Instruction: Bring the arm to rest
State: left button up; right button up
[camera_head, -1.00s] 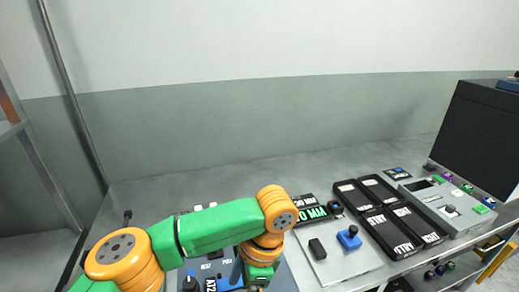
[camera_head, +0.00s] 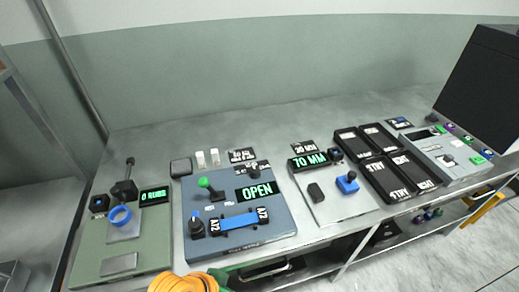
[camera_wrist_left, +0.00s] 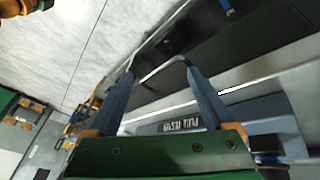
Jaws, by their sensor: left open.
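In the head view my left arm (camera_head: 185,283) shows only as an orange joint with a bit of green at the bottom edge, in front of the bench. Its gripper is outside that view. In the left wrist view my left gripper (camera_wrist_left: 160,72) has its two blue-grey fingers spread apart with nothing between them. Beyond the fingers are dark and grey bench parts. A label reading "PULL TESTER" (camera_wrist_left: 182,125) shows behind the green palm. My right arm and gripper are not seen.
The bench (camera_head: 250,130) holds a green panel (camera_head: 85,262), a blue panel (camera_head: 190,250) with an "OPEN" display (camera_head: 257,192), a grey panel (camera_head: 340,212) reading "70 MM", black trays (camera_head: 386,180) and a grey console (camera_head: 445,150). Open floor lies lower right.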

pick_arm(q)
jog(key=s+a+f+n+y, duration=0.1)
jog(key=s+a+n+y, duration=0.25)
jog(key=a, duration=0.65)
notch_tip(320, 180, down, 16)
jog(key=s, duration=0.2)
jog(key=s+a+f+g, duration=0.2)
jog(key=s+a+f, duration=0.1)
jog(key=s+f, duration=0.8)
jog(key=shift+s+f+m, duration=0.2)
jog(key=shift+s+m, duration=0.25)
jog(key=shift+s, duration=0.55)
jog(key=shift+d+y, duration=0.1)
jog(key=shift+y, duration=0.15)
